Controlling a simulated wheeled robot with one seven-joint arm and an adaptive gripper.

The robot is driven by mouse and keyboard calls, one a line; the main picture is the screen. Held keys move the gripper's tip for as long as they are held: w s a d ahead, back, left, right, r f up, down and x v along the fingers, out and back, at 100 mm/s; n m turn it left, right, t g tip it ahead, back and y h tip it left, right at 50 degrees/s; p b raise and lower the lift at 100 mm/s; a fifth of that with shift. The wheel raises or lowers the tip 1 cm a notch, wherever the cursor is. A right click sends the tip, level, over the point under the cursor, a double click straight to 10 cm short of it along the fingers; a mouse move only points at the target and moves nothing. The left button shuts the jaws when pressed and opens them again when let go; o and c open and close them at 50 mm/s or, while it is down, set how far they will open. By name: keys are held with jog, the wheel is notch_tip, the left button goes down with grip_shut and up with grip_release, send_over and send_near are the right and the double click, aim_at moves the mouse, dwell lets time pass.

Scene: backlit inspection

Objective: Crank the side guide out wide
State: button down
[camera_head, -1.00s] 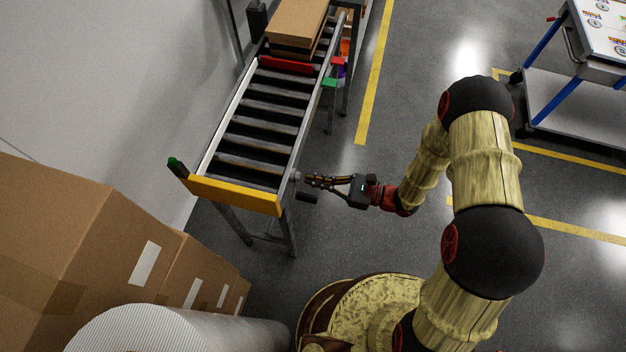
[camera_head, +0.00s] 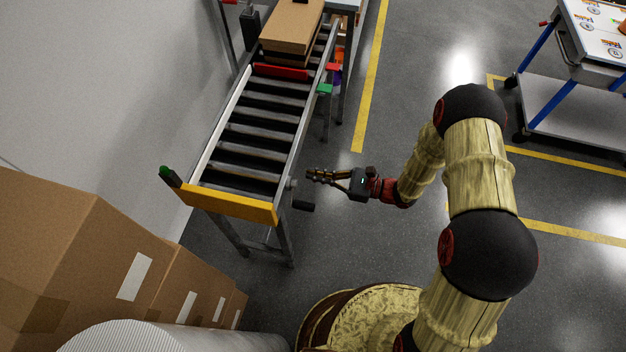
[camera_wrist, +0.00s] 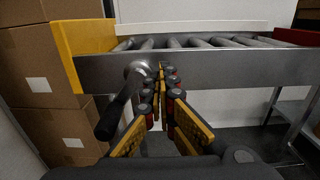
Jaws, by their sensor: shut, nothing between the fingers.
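The roller conveyor (camera_head: 262,122) runs away from me, with a white side guide (camera_head: 219,124) along its left edge. A crank with a black handle (camera_head: 304,206) sticks out of the near right side of the frame, by the yellow end plate (camera_head: 230,204). In the wrist view the crank hub is grey and its black handle (camera_wrist: 111,117) hangs down to the left. My gripper (camera_head: 314,175) is shut and empty, to the right of the crank hub. In the wrist view its fingertips (camera_wrist: 161,78) overlap the hub's right side; I cannot tell whether they touch it.
Cardboard boxes (camera_head: 292,27) lie on the far end of the conveyor, behind a red bar (camera_head: 281,72). More boxes (camera_head: 65,235) and a white ribbed roll (camera_head: 170,335) stand at the near left.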

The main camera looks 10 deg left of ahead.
jog(key=w, duration=0.1)
jog(key=w+f+b, duration=0.1)
jog(key=w, duration=0.1)
jog(key=shift+w+d+f, duration=0.1)
jog(key=shift+d+f, duration=0.05)
jog(key=shift+f, duration=0.05)
dwell(0.3)
jog(key=c, duration=1.5)
grip_release()
jog(key=shift+c, duration=0.2)
jog(key=d, duration=0.8)
jog(key=shift+s, duration=0.35)
